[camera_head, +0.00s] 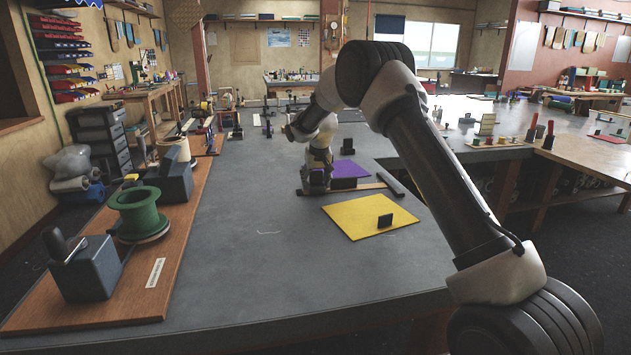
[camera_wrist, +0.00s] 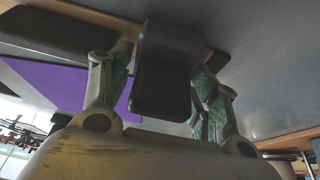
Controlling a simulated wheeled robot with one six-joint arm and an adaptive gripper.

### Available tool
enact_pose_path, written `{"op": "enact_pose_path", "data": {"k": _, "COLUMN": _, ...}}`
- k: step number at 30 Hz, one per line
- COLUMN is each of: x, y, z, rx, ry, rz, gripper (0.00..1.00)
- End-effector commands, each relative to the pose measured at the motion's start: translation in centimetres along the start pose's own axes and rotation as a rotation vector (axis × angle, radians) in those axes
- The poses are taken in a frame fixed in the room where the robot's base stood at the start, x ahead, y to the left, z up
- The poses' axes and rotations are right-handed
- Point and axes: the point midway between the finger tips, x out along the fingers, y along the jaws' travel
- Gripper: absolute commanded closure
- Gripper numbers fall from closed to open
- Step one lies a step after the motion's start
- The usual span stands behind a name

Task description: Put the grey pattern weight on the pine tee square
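The pine tee square (camera_head: 358,188) is a thin wooden strip lying flat on the grey table, with a dark bar (camera_head: 391,183) at its right end in the head view. My gripper (camera_head: 317,184) points down over the strip's left part. The wooden strip (camera_wrist: 208,56) shows right behind the weight. Whether the weight touches the wood is hidden.
A purple sheet (camera_head: 350,169) lies behind the strip, with a dark block (camera_head: 347,147) beyond. A yellow sheet (camera_head: 352,215) with a black block (camera_head: 385,220) lies in front. A wooden board at left holds a green spool (camera_head: 139,211) and grey blocks.

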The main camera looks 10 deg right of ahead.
Motion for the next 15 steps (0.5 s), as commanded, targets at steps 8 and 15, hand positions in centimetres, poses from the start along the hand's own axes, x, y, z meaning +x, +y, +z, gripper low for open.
{"op": "enact_pose_path", "data": {"k": 8, "x": -1.9, "y": 0.0, "z": -0.2, "rx": 0.0, "ry": 0.003, "rz": -0.001, "gripper": 0.4}}
{"op": "enact_pose_path", "data": {"k": 15, "x": -7.3, "y": -0.1, "z": -0.2, "rx": 0.0, "ry": 0.003, "rz": -0.001, "gripper": 0.4}}
